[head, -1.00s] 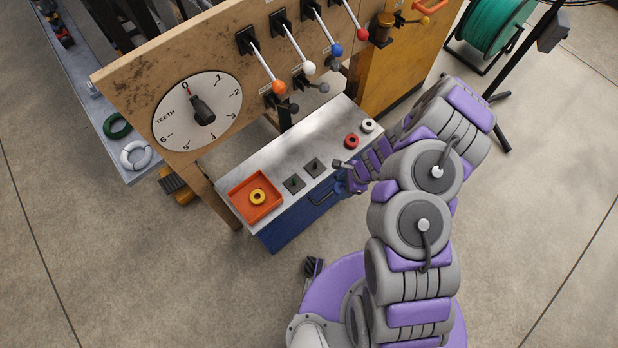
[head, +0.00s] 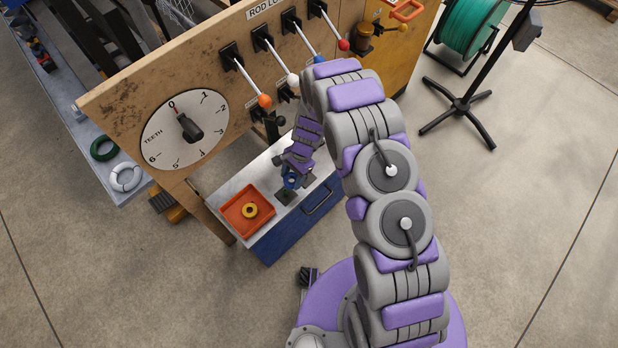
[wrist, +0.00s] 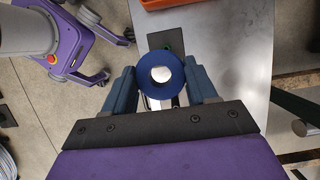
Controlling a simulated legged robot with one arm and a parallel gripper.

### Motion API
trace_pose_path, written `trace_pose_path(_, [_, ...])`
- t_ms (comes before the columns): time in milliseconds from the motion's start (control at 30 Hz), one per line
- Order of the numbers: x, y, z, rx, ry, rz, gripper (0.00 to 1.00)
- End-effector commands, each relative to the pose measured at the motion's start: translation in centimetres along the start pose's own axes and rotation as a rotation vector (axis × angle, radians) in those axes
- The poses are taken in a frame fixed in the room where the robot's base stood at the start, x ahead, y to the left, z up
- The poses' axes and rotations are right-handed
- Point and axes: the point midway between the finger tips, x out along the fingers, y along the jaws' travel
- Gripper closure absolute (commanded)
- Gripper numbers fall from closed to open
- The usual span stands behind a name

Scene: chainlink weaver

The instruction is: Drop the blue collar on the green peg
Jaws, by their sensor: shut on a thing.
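The blue collar (wrist: 146,84) is a thick ring with an open centre, clamped between the two fingers of my gripper (wrist: 163,80) in the wrist view. In the head view my gripper (head: 290,179) holds the blue collar above the cabinet top, close to the dark square plates. In the wrist view a small green piece (wrist: 178,48), likely the green peg, shows on a dark plate (wrist: 157,39) just beyond the collar. The collar looks beside the peg, not around it. The height gap is unclear.
An orange tray (head: 227,217) with a yellow ring (head: 250,210) stands left of the plates on the grey cabinet top. A second dark plate (head: 309,178) is partly hidden by my gripper. The dial board (head: 240,85) and its levers rise behind.

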Motion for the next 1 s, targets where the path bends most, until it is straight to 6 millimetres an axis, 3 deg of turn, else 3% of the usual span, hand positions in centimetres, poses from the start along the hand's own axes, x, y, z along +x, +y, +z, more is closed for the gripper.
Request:
trace_pose_path(100, [0.2,-0.7,1.5,-0.05,-0.009,0.025,0.84])
trace_pose_path(300, [0.5,-1.1,2.4,-0.08,-0.013,0.041,0.84])
trace_pose_path(567, [1.8,-1.1,1.8,-0.08,-0.013,0.041,0.84])
trace_pose_path(1000, [6.3,-1.1,0.1,-0.08,-0.013,0.041,0.84])
